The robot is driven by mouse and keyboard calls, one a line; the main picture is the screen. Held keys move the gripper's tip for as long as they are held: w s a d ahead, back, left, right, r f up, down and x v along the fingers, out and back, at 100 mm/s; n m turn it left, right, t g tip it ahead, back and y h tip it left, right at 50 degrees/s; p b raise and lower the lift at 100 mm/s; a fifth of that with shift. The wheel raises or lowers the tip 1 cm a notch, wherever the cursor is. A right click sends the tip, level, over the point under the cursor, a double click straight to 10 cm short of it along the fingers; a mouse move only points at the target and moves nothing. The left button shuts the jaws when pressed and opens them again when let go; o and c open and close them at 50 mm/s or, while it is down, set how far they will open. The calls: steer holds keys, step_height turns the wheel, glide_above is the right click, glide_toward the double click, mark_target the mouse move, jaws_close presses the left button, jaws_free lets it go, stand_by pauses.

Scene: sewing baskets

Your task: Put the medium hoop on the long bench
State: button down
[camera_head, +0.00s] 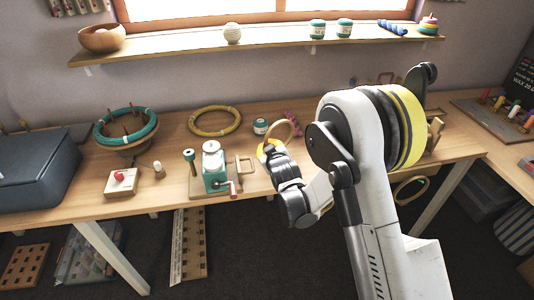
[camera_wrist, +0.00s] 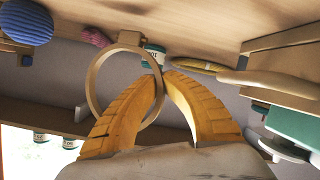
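My gripper (camera_head: 268,150) is over the front part of the long bench (camera_head: 165,135), right of the green-and-white hand-cranked device. In the wrist view its two yellow fingers (camera_wrist: 166,80) come together at the edge of a plain wooden hoop (camera_wrist: 96,72). This hoop (camera_head: 291,122) stands up from the fingertips in the head view. I cannot tell if it touches the bench. A larger yellowish hoop (camera_head: 192,124) lies flat on the bench to the left. I cannot tell for sure from size which one is the medium hoop.
A bowl with a teal ring (camera_head: 153,130) on it, a red-topped block (camera_head: 121,183) and the cranked device (camera_head: 215,170) are on the bench. A teal spool (camera_head: 260,126) and a pink item (camera_head: 293,118) are behind the gripper. A shelf (camera_head: 270,36) runs above.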

step_height(320, 180, down, 2)
steer(key=shift+f+b, duration=0.15)
steer(key=shift+b, duration=0.2)
steer(key=c, duration=1.6)
jaws_free()
steer(key=shift+r, duration=0.2)
